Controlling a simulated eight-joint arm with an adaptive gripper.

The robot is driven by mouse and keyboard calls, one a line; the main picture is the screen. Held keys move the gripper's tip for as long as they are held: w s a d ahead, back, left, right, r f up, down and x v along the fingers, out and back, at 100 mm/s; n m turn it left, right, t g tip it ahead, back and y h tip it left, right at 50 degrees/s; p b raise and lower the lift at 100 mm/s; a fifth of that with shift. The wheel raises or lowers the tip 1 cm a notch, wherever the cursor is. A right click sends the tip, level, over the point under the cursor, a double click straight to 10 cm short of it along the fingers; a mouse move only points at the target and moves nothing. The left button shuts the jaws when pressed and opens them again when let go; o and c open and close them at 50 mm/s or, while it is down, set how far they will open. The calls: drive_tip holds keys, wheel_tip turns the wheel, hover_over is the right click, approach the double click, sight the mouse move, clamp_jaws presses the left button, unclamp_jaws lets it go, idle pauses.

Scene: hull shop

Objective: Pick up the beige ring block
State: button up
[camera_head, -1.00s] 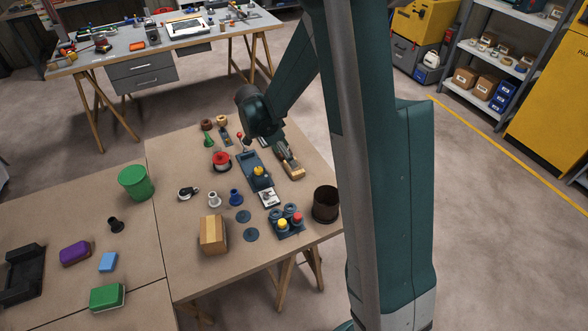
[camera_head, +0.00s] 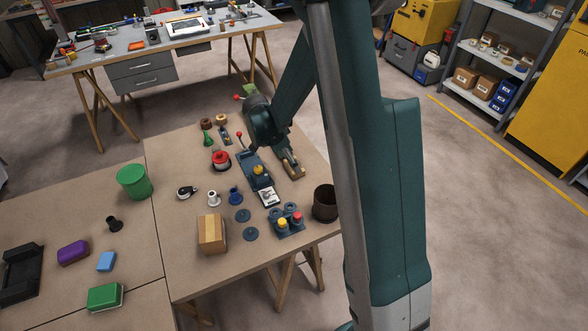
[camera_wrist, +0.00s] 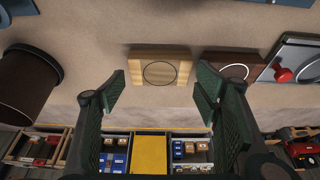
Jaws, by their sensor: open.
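The beige ring block (camera_wrist: 160,72) is a pale, striped wooden block with a thin dark circle on its face. It lies on the brown bench top (camera_wrist: 90,45), near the edge, in the upper middle of the wrist view. My gripper (camera_wrist: 161,91) is open and empty. Its two dark green fingers stand apart, one to each side of the block in the picture, and do not appear to touch it. In the head view my arm covers part of this area, and I cannot make out the block or fingertips clearly.
A dark brown block with a white ring (camera_wrist: 228,66) lies close to the right of the beige one. Beyond it is a framed panel with a red knob (camera_wrist: 282,75). A dark brown pot (camera_wrist: 27,82) stands at left, also in the head view (camera_head: 325,203).

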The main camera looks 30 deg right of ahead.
drive_tip(key=shift+x, duration=1.3)
drive_tip(key=c, duration=0.6)
